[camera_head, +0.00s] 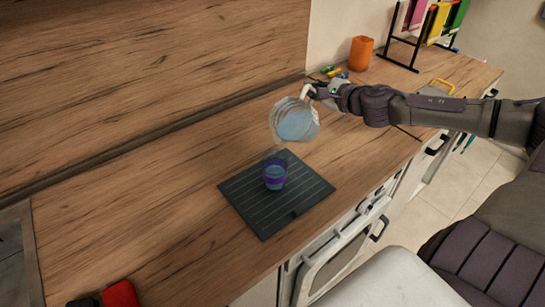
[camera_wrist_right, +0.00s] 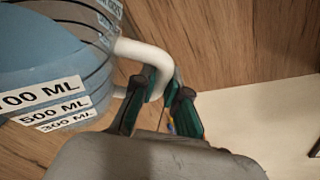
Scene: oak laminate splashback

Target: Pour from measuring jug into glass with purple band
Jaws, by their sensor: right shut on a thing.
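The measuring jug (camera_head: 294,122) is clear with a white handle and holds blue liquid. It is tilted in the air, above and slightly right of the glass with purple band (camera_head: 275,177). My right gripper (camera_head: 318,92) is shut on the jug's handle. In the right wrist view, the green-padded fingers (camera_wrist_right: 158,108) are around the white handle (camera_wrist_right: 152,54), and the jug (camera_wrist_right: 50,62) shows volume labels. The glass stands upright on a dark ribbed mat (camera_head: 247,200), with bluish content low in it. I cannot make out a stream between them. My left gripper is out of view.
An orange cup (camera_head: 360,53) and a black rack (camera_head: 402,58) with coloured items stand at the back right. Small colourful items lie behind my right gripper. A red object (camera_head: 120,293) is at the front left. The wooden counter (camera_head: 130,205) left of the mat is clear.

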